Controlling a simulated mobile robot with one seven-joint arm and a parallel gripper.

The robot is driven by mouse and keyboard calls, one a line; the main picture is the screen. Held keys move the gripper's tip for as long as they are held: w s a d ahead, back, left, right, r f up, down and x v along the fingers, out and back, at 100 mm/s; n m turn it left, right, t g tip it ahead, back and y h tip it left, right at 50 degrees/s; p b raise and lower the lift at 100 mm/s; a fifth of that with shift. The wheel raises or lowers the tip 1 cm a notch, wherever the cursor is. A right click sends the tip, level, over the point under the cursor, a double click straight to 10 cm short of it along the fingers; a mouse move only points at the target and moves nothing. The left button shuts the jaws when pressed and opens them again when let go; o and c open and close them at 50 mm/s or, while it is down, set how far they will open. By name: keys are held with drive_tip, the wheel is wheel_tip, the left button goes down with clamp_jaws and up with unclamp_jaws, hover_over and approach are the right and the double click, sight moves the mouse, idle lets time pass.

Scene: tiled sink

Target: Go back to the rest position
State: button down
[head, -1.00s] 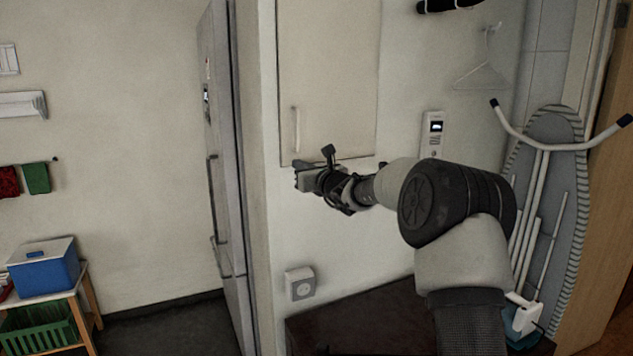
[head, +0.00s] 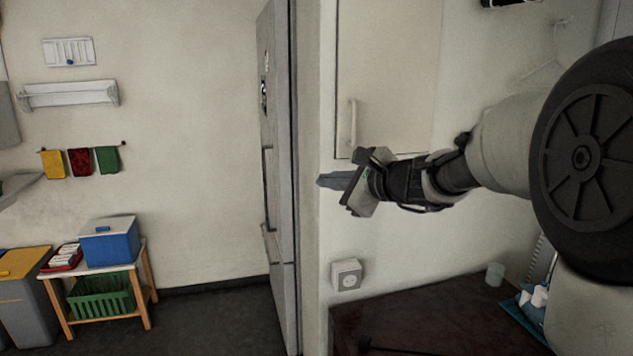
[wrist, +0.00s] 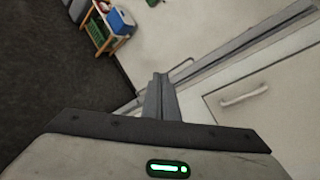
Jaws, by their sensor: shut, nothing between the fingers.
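My gripper (head: 333,181) is held out to the left at the end of my arm, in front of the wall edge beside the tall fridge. Its fingers are together with nothing between them. In the wrist view the shut fingers (wrist: 160,97) point toward the fridge's edge and the floor. My arm's large dark joint fills the right of the head view and hides part of the wall behind it.
A tall fridge (head: 278,170) stands left of the gripper. A wall cabinet (head: 385,80) with a vertical handle is close behind the arm. A dark surface (head: 430,318) lies below. A small table with a blue box (head: 110,243) and green basket (head: 103,296) stands far left, with open floor between.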

drive_tip(key=s+a+n+g+h+p, duration=0.1)
drive_tip(key=s+a+n+g+p, duration=0.15)
drive_tip(key=s+n, duration=0.65)
drive_tip(key=s+d+f+n+g+h+p, duration=0.1)
drive_tip(key=s+d+n, duration=0.4)
drive_tip(key=s, duration=0.8)
drive_tip(key=s+d+f+n+g+h+p, duration=0.2)
drive_tip(key=s+d+n+h, duration=0.4)
drive_tip(key=s, duration=0.7)
drive_tip(key=shift+s+d+f+g+h, duration=0.25)
drive_tip(key=shift+d+f+g, duration=0.3)
drive_tip(key=shift+f, duration=0.35)
